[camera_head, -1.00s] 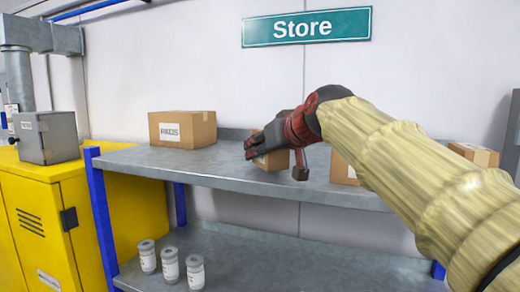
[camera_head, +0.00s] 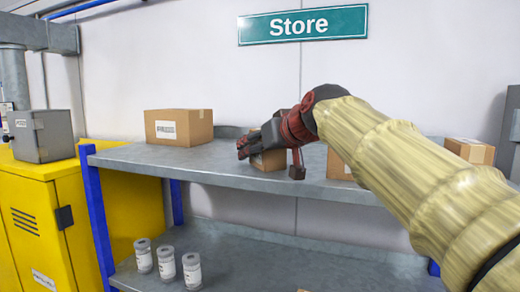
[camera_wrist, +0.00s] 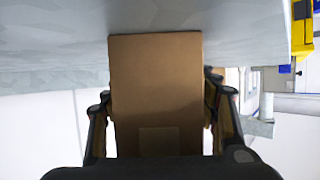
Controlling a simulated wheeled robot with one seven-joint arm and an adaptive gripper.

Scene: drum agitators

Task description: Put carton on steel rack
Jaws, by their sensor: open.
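A small brown carton (camera_head: 270,158) stands on the upper shelf of the steel rack (camera_head: 222,172), partly hidden behind my gripper in the head view. My gripper (camera_head: 248,148) is at the carton, just above the shelf. In the wrist view the carton (camera_wrist: 158,85) fills the middle, between the two open fingers of my gripper (camera_wrist: 160,115). Its face touches or nearly touches the shelf surface (camera_wrist: 60,40) there. I cannot tell whether the fingers touch its sides.
A larger carton (camera_head: 179,127) stands to the left on the upper shelf. Other cartons (camera_head: 339,165) and (camera_head: 470,150) stand to the right. Several white cans (camera_head: 167,262) stand on the lower shelf. A yellow cabinet (camera_head: 40,215) adjoins the rack's left end.

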